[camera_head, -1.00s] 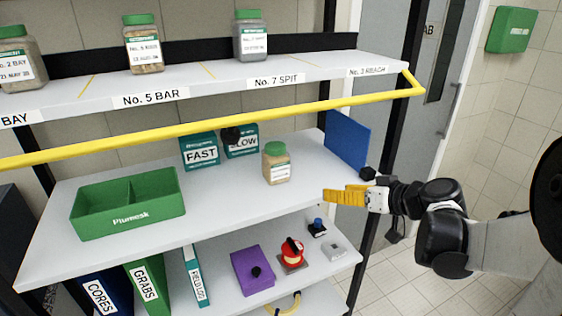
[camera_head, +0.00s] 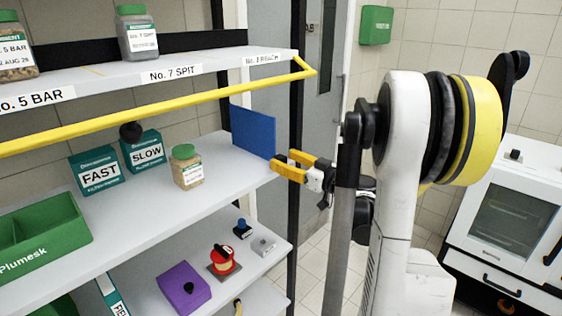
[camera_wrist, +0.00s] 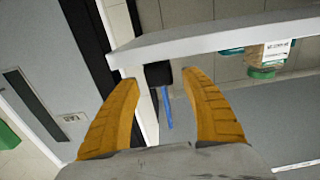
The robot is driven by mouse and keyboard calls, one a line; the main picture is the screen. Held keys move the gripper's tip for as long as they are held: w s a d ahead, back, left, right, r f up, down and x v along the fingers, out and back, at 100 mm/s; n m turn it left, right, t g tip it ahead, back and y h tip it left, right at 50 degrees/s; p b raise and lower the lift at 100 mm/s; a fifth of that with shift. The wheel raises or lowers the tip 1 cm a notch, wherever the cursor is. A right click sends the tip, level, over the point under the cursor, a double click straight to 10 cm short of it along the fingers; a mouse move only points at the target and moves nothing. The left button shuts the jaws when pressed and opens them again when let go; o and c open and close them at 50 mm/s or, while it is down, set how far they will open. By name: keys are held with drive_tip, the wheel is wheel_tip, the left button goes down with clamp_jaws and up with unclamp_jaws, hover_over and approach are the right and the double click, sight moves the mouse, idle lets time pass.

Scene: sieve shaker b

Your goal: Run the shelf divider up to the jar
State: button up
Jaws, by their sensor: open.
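The blue shelf divider (camera_head: 253,132) stands upright on the middle shelf near its right end. The jar (camera_head: 187,170), with a green lid and pale contents, stands on the same shelf to its left, with a clear gap between them. My gripper (camera_head: 282,160) is open at the divider's front edge, its yellow fingers apart. In the wrist view, a black knob (camera_wrist: 158,74) lies between the fingertips, with the thin blue divider (camera_wrist: 167,107) seen edge-on beyond it. Whether a finger touches the knob I cannot tell. The jar (camera_wrist: 266,57) appears upside down at the wrist view's upper right.
FAST (camera_head: 97,171) and SLOW (camera_head: 142,152) boxes stand behind the jar, and a green bin (camera_head: 45,230) at left. A yellow rail (camera_head: 150,115) runs along the upper shelf's front. The lower shelf holds a purple block (camera_head: 183,287) and a red-topped device (camera_head: 223,260).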

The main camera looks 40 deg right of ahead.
sight(232, 194)
drive_tip(key=shift+w, duration=0.7)
drive_tip(key=shift+s, duration=0.1)
clamp_jaws()
drive_tip(key=shift+a, duration=0.1)
drive_tip(key=a, duration=0.6)
drive_tip(key=s+a, duration=0.1)
drive_tip(key=a, duration=1.1)
drive_tip(key=shift+s+a, duration=0.2)
drive_tip(key=shift+a, duration=0.15)
